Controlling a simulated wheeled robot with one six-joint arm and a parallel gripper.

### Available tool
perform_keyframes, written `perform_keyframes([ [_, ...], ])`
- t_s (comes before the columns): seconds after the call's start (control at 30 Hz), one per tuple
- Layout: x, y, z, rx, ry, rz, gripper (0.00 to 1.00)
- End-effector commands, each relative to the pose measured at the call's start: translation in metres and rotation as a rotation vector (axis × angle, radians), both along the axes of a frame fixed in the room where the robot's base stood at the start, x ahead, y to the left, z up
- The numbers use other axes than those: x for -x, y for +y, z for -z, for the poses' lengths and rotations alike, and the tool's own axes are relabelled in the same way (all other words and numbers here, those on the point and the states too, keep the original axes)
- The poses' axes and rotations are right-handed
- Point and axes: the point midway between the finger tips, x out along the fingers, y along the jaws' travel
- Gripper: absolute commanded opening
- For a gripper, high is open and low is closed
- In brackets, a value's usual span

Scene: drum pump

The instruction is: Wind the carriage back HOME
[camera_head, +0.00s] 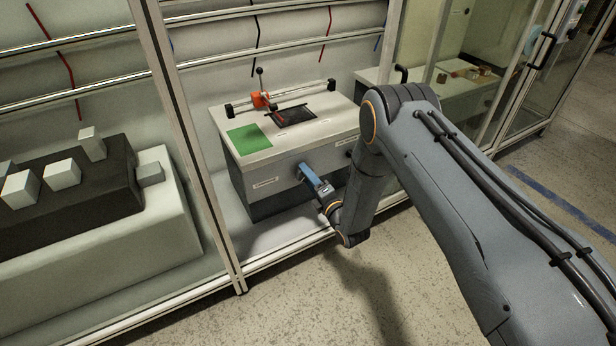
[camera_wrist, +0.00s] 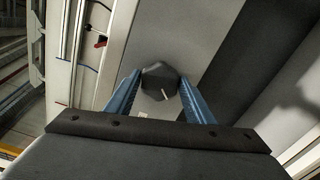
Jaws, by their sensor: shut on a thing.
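A short pale mark shows beside the knob's lower edge. The knob is not clearly visible in the head view.
Frame posts (camera_head: 190,120) stand left of the box. A dark block with several white cubes is further left. Floor is open in front.

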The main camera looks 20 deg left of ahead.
Motion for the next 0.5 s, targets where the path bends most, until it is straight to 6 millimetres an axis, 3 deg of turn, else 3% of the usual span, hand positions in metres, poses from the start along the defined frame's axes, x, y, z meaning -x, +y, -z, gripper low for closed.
perform_keyframes([
  [0.5,0.002,0.0011,0.0013,0.043,-0.042,-0.004,0.26],
])
